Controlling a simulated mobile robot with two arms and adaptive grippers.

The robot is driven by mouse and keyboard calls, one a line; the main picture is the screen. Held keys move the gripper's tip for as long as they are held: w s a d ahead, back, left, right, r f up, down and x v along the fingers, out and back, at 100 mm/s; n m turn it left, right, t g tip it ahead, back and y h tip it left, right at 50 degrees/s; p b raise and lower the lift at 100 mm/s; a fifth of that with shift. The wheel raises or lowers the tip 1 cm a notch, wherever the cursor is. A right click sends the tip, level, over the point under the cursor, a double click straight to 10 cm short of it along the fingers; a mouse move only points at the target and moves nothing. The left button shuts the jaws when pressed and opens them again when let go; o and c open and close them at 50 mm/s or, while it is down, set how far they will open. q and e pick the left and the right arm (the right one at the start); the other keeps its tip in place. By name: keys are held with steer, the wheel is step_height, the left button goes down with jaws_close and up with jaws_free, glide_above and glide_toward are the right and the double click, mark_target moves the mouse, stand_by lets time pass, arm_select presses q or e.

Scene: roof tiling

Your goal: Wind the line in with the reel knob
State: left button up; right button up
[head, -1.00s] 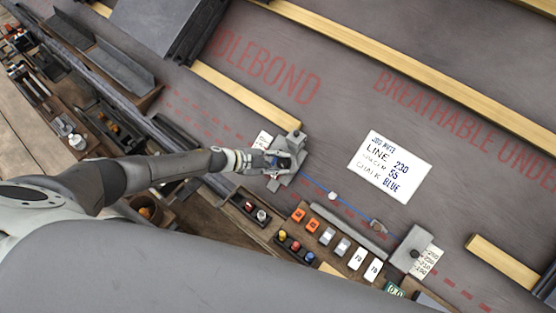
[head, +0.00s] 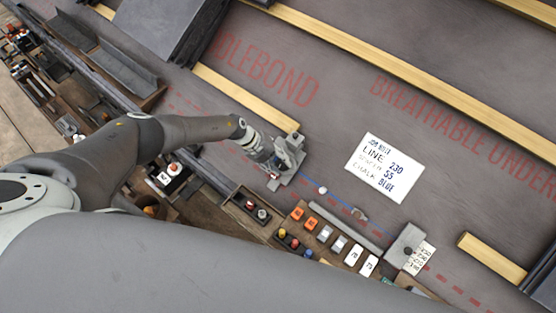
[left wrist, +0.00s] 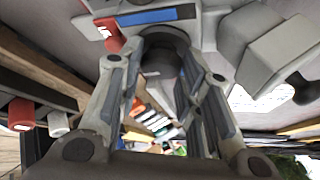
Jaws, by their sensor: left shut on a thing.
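The grey chalk-line reel (head: 292,152) sits at the end of a wooden batten on the dark underlay; in the left wrist view its grey body with a blue strip (left wrist: 157,16) is close up. My left gripper (head: 280,158) is at the reel's near side. In the left wrist view its fingers are shut around the dark round reel knob (left wrist: 163,58), partly hiding it. A blue line (head: 312,183) runs from the reel toward the lower right, past a small bead (head: 322,190), to a small end clip (head: 360,213) lying on the underlay. My right gripper is not in view.
A white job note (head: 388,168) lies right of the reel. A grey block (head: 405,246) with a numbered card (head: 424,258) stands lower right. A wooden tray (head: 298,232) of coloured pieces runs along the near edge.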

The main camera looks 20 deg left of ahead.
arm_select(q)
steer(key=m+y+p, duration=0.1)
steer(key=m, duration=0.1)
steer(key=d+m+g+y+p, duration=0.1)
steer(key=m, duration=0.2)
steer(key=shift+s+y, duration=0.2)
steer(key=shift+y, duration=0.1)
steer(key=m+y+p, duration=0.1)
steer(key=m+y, duration=0.1)
steer(key=m, duration=0.1)
steer(key=shift+s+f+m+y, duration=0.1)
steer(key=shift+m+y, duration=0.2)
steer(key=shift+m, duration=0.3)
steer(key=o, duration=0.9)
steer(key=shift+f+p, duration=0.1)
steer(key=shift+p, duration=0.2)
steer(key=shift+o, duration=0.2)
steer(key=shift+a, duration=0.1)
steer(key=shift+w+a, duration=0.1)
steer(key=shift+w, duration=0.15)
